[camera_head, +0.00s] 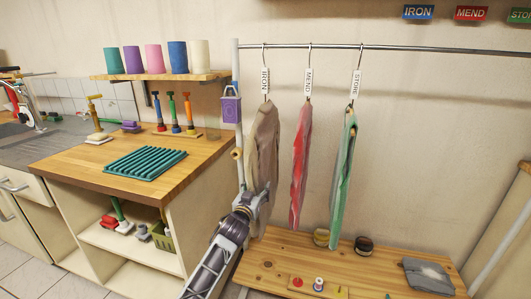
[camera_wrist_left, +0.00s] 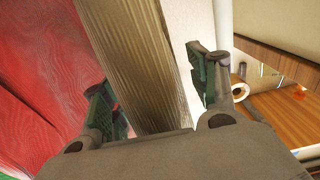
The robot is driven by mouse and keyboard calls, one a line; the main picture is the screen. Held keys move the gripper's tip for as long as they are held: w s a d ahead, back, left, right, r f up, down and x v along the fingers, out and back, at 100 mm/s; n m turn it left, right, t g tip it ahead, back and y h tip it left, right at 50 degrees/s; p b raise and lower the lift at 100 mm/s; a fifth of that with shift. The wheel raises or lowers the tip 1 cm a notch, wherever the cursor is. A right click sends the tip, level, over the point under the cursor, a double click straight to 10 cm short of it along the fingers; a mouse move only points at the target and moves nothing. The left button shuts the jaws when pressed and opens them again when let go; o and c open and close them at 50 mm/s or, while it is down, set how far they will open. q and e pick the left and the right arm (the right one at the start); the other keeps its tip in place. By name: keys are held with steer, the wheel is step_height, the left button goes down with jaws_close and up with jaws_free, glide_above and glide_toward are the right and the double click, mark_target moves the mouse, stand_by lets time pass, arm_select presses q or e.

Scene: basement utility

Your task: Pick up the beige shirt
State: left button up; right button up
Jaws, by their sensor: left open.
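The beige shirt (camera_head: 265,135) hangs from the rail on a hanger tagged IRON, seen nearly edge-on. My left gripper (camera_head: 254,198) is at its lower part. In the left wrist view the beige shirt (camera_wrist_left: 140,50) runs between the two open fingers of the left gripper (camera_wrist_left: 152,85), with a gap showing on the right side. Whether the left finger touches the cloth is unclear. My right gripper is in neither view.
The red shirt (camera_head: 300,165) and green shirt (camera_head: 343,175) hang to the right. A wooden bench (camera_head: 265,262) with small items stands below. A wooden counter (camera_head: 190,165) is left, beside the rail's post (camera_head: 237,70) and a purple box (camera_head: 231,106).

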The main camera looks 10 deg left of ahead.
arm_select(q)
steer(key=shift+c, duration=0.4)
steer(key=c, duration=1.2)
steer(key=shift+r, duration=0.15)
